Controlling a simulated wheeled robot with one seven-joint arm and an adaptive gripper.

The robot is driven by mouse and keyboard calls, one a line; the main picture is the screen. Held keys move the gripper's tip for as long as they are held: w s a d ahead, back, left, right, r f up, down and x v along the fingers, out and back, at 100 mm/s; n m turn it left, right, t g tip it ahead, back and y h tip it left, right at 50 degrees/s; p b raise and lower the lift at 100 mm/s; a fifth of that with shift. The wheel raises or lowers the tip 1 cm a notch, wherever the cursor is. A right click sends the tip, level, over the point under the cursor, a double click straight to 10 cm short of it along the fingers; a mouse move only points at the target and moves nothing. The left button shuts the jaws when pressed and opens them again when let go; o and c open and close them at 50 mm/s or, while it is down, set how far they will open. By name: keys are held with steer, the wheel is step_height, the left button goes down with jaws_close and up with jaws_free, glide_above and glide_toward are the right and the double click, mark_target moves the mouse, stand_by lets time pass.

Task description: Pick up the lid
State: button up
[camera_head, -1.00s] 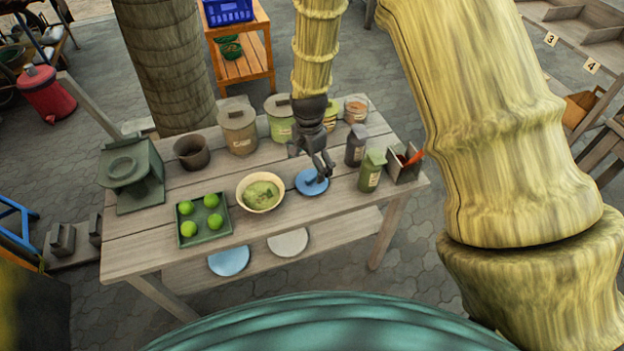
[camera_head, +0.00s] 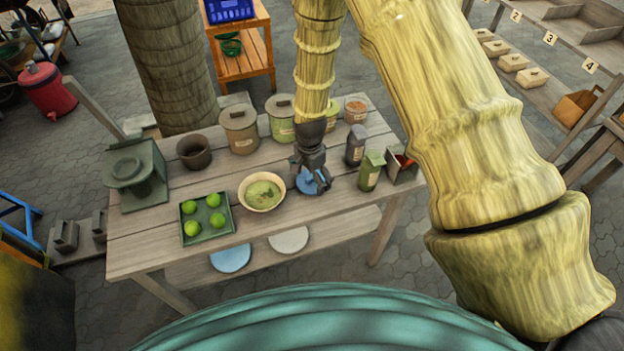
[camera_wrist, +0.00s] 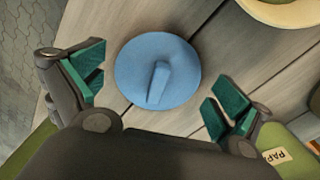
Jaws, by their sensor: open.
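The blue round lid (camera_head: 309,184) lies flat on the wooden table (camera_head: 160,240), right of the bowl. In the wrist view the lid (camera_wrist: 185,68) shows whole, with a raised bar handle (camera_wrist: 158,82) across it. My gripper (camera_head: 311,183) is above the lid and partly hides it in the head view. In the wrist view its green-padded fingers (camera_wrist: 155,88) are spread wide, one on each side of the handle, with nothing between them touching. The height of the fingertips above the lid is hard to tell.
A bowl of green food (camera_head: 262,193) stands just left of the lid. A green carton (camera_head: 371,171), a dark bottle (camera_head: 355,145) and an open box (camera_head: 402,167) stand to the right. Canisters (camera_head: 239,128) line the back. A tray of limes (camera_head: 207,218) is further left.

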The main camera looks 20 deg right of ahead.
steer(key=shift+f, duration=0.2)
steer(key=shift+s, duration=0.1)
steer(key=c, duration=1.3)
steer(key=shift+o, duration=0.2)
